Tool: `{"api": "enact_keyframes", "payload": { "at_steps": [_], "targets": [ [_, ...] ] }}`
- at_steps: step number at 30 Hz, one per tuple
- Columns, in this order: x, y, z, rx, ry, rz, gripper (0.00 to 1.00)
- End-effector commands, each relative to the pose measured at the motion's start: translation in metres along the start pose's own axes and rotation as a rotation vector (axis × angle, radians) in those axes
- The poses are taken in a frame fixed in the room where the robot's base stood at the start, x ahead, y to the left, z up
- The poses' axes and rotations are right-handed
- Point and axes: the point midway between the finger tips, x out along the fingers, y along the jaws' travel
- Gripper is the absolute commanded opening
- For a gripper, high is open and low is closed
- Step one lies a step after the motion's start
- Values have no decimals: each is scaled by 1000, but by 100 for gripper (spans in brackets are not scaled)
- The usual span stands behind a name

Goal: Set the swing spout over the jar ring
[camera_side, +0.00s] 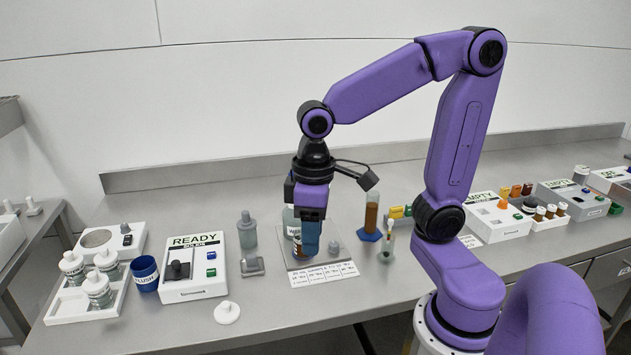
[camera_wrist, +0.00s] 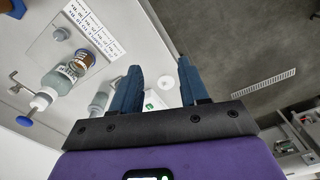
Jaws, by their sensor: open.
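My gripper (camera_side: 309,248) points down over the bench in the side view, in front of a grey-green bottle (camera_side: 290,222) and an amber jar (camera_side: 299,250), hiding parts of both. In the wrist view its blue fingers (camera_wrist: 160,68) are apart with nothing between them. There the labelled grey-green bottle (camera_wrist: 58,80) has a white cap, a thin metal arm (camera_wrist: 17,82) and a blue round knob (camera_wrist: 24,121). I take the metal arm as the swing spout, but cannot be sure. The amber jar (camera_wrist: 83,60) is beside the bottle. A small round mark (camera_wrist: 58,35) on the plate may be the jar ring.
A pale plate (camera_side: 342,246) with a printed card (camera_side: 324,274) lies by the bottles. A white READY box (camera_side: 193,285), blue FLUSH cup (camera_side: 146,273), jar tray (camera_side: 70,306) and white lid (camera_side: 227,313) are left. A brown cylinder (camera_side: 371,215) and EMPTY boxes (camera_side: 500,226) are right.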

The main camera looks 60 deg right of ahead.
Motion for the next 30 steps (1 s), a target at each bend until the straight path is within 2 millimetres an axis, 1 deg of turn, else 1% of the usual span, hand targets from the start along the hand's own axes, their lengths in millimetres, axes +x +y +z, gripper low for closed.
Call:
{"api": "enact_keyframes", "payload": {
  "at_steps": [1,5,6,8,11,14,15,17,19,22,24,27,30],
  "targets": [
    [-6,12,-14,98,0,2,44],
    [-19,43,-42,338,-2,6,44],
    [-23,54,-49,411,-1,6,44],
    [-29,71,-59,523,-2,8,44],
    [-39,102,-73,707,-2,11,44],
    [-48,135,-82,891,-4,14,44],
    [-52,149,-84,966,-3,14,44],
    [-58,170,-87,1075,-4,16,44],
    [-64,195,-87,1205,-4,18,44],
    [-73,231,-83,1388,-5,20,44],
    [-79,256,-77,1518,-5,21,44],
    [-87,288,-66,1688,-6,23,44],
    [-93,314,-53,1827,-6,25,44]
  ]
}}
